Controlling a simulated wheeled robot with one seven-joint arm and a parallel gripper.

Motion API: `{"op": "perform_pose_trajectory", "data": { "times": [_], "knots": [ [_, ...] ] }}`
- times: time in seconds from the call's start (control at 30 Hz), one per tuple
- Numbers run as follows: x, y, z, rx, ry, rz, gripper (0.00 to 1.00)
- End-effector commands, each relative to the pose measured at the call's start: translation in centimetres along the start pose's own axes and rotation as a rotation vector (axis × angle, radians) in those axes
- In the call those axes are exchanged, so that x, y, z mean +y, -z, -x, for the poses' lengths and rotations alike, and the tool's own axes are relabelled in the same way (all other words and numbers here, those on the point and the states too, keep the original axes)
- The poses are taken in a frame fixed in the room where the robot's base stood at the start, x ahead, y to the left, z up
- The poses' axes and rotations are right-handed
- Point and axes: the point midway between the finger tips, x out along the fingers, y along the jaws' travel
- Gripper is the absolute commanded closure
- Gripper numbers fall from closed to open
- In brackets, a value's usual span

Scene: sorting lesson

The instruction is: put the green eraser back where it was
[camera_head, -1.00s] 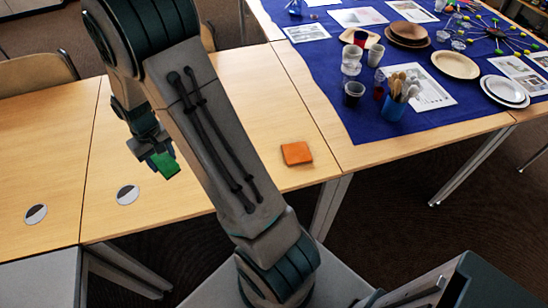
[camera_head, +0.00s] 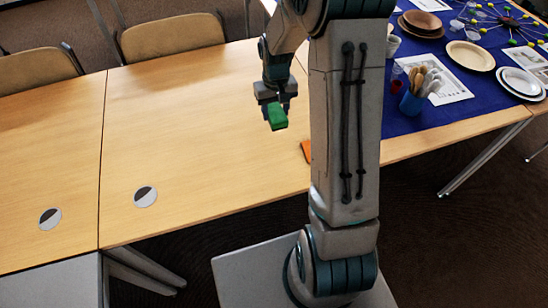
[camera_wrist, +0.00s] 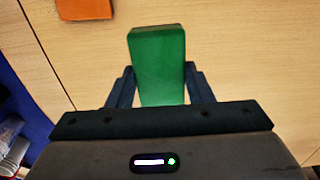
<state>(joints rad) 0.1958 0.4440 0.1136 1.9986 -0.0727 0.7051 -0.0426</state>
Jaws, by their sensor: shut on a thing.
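The green eraser (camera_head: 277,116) is a small green block in my gripper (camera_head: 274,101), held above the wooden table (camera_head: 200,105). In the wrist view the eraser (camera_wrist: 158,62) stands between the two dark fingers of my gripper (camera_wrist: 159,85), which touch its sides. The gripper is shut on it. My arm hides part of the table to the right of the gripper.
An orange block (camera_head: 306,150) lies on the table, partly hidden by my arm; it also shows in the wrist view (camera_wrist: 84,9). A blue cloth (camera_head: 440,118) with dishes, cups and papers covers the right side.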

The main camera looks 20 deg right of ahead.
Motion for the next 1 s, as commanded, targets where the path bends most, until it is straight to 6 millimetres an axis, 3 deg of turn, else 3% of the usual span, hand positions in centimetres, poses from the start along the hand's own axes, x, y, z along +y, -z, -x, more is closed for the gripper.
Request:
{"op": "perform_pose_trajectory", "data": {
  "times": [0.1, 0.27, 0.7, 1.0],
  "knots": [
    [2.3, 0.2, 1.1, 0.002, 0.0, -0.006, 0.75],
    [3.1, -0.2, 1.3, 0.0, -0.001, -0.005, 0.75],
    [-3.2, -6.7, -4.2, -0.003, -0.001, 0.0, 0.75],
    [-4.7, -8.1, -6.1, 0.0, -0.002, -0.004, 0.75]
  ]
}}
